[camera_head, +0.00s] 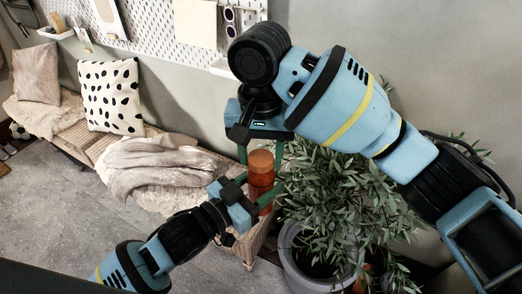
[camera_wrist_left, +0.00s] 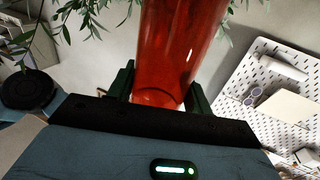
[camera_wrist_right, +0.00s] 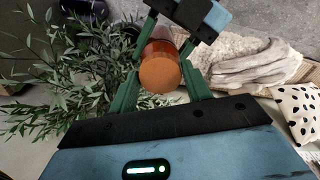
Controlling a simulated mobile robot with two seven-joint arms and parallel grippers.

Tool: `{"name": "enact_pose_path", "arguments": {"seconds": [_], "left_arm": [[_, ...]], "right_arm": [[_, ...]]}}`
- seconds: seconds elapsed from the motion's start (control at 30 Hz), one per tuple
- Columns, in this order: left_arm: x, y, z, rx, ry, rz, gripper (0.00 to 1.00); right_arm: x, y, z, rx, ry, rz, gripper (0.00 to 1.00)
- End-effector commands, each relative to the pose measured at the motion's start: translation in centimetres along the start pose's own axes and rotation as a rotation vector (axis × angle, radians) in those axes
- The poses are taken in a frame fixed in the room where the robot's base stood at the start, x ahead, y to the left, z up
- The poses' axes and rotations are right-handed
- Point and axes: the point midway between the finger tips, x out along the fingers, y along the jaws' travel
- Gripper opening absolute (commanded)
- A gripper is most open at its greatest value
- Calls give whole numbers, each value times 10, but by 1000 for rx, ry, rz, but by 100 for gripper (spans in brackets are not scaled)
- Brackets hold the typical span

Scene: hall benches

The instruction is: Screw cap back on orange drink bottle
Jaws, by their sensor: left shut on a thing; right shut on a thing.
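The orange drink bottle (camera_head: 262,188) is upright, a translucent red-orange cylinder held in the air. It also fills the upper middle of the left wrist view (camera_wrist_left: 175,50). My left gripper (camera_head: 264,194) is shut on its body from the side. The cap (camera_head: 261,158), a plain orange disc, is at the bottle's top, in line with it. It shows face-on in the right wrist view (camera_wrist_right: 160,74). My right gripper (camera_head: 261,153) is above, its green fingers shut on either side of the cap. I cannot tell whether the cap is fully seated.
A leafy plant in a grey pot (camera_head: 297,262) stands close on the right. A wicker basket (camera_head: 247,243) is below the bottle. A bench with a knitted throw (camera_head: 150,165) and a spotted cushion (camera_head: 111,97) runs along the wall under a pegboard (camera_head: 150,30).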

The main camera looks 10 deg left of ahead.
Motion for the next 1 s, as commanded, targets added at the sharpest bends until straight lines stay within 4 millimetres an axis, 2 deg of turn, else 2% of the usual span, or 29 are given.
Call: {"name": "enact_pose_path", "arguments": {"seconds": [0.1,0.23,0.27,0.4,0.47,0.77,0.87,1.0], "left_arm": [[0,0,0,1,0,-1,0],[0,0,0,1,0,-1,0],[0,0,0,1,0,-1,0],[0,0,0,1,0,0,0],[0,0,0,0,0,0,0],[0,0,0,0,1,0,0],[0,0,0,0,1,0,0],[0,0,0,0,1,0,0]], "right_arm": [[0,0,0,147,-1,0,21],[0,0,0,135,-1,0,21],[0,0,0,134,-1,0,50],[0,0,0,133,0,0,68],[0,0,0,133,0,0,74],[-2,0,0,132,1,0,74],[-9,0,-1,132,3,0,74],[-31,0,-1,132,5,0,74]]}}
